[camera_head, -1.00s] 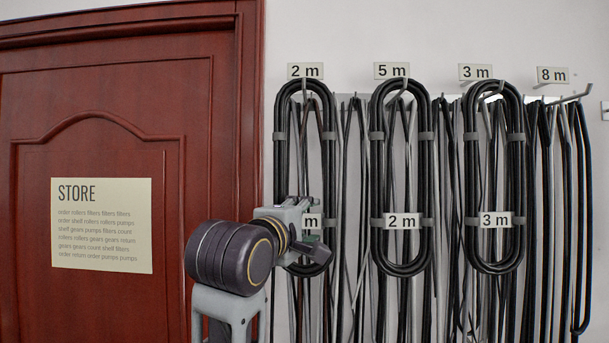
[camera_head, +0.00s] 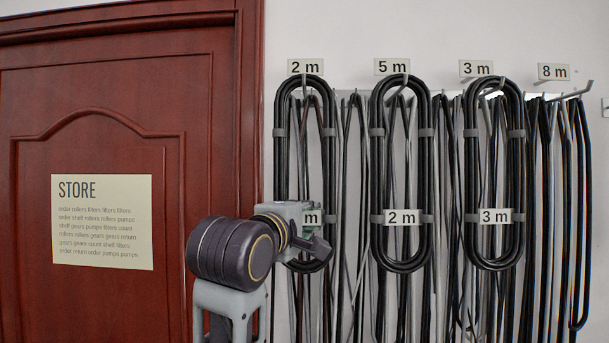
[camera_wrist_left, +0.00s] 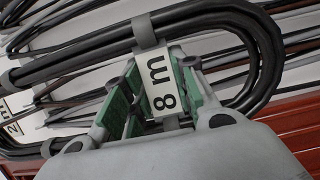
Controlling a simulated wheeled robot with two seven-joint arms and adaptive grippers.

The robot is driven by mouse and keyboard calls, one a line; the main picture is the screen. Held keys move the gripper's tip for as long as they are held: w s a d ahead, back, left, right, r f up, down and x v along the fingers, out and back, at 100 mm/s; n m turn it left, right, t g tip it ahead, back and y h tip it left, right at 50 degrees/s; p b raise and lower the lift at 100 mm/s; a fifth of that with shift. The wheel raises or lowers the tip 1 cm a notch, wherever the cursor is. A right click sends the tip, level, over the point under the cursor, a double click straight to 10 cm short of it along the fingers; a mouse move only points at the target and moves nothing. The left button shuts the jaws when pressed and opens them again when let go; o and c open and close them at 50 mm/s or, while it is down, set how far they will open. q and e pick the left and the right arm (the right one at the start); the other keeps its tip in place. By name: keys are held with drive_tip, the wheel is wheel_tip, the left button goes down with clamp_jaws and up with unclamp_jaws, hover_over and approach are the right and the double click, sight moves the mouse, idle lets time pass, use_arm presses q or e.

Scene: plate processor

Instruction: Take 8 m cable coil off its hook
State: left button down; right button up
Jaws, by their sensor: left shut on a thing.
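The 8 m cable coil (camera_head: 328,125) is a long black loop with grey clips, hanging upright at the left end of the row, under a wall sign reading 2 m. Its white tag reads 8 m in the left wrist view (camera_wrist_left: 163,82); in the head view my gripper partly covers the tag. The loop's top is still around its hook (camera_head: 304,88). My left gripper (camera_head: 312,222) is shut on the coil's lower part at the tag, with green finger pads on either side of the tag in the left wrist view. My right gripper is not in view.
To the right hang a coil tagged 2 m (camera_head: 375,180) and a coil tagged 3 m (camera_head: 470,180). Many loose cables hang behind and between them. The hook under the 8 m sign (camera_head: 553,72) sticks out. A red door (camera_head: 120,190) is at left.

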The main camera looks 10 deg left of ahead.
use_arm(q)
drive_tip(key=shift+r, duration=0.2)
drive_tip(key=shift+r, duration=4.8)
